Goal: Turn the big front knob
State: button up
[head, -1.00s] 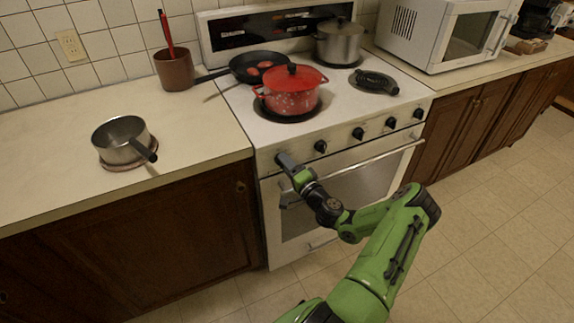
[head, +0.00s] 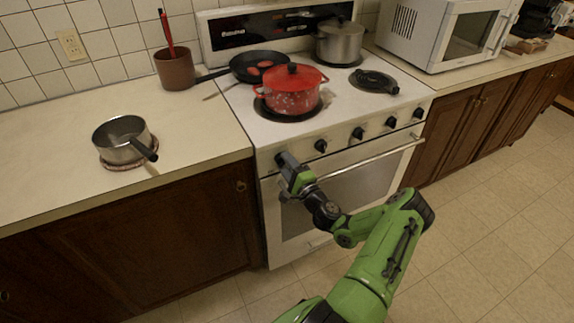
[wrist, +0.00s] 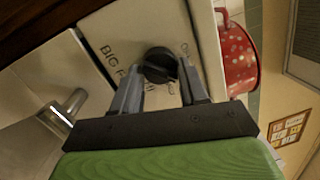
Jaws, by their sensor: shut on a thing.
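The big front knob (wrist: 160,64) is black and round, on the white stove front panel. Lettering beginning "BIG F" shows beside it in the wrist view, partly hidden by a finger. My gripper (wrist: 160,82) has one finger on each side of the knob and is shut on it. The knob's pointer mark cannot be made out.
Several other black knobs, one here (head: 358,133), sit to the right. The oven door handle (head: 375,161) runs just below. A red pot (head: 292,97) stands on the front left burner, and a saucepan (head: 122,140) on the left counter.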

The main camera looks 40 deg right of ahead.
jog(key=shift+f, duration=0.15)
jog(key=o, duration=1)
jog(key=shift+o, duration=0.2)
jog(key=p+v, duration=0.1)
jog(key=v, duration=1.4)
jog(key=shift+s+p, duration=0.35)
jog(key=shift+p, duration=0.05)
jog(key=shift+a, duration=0.1)
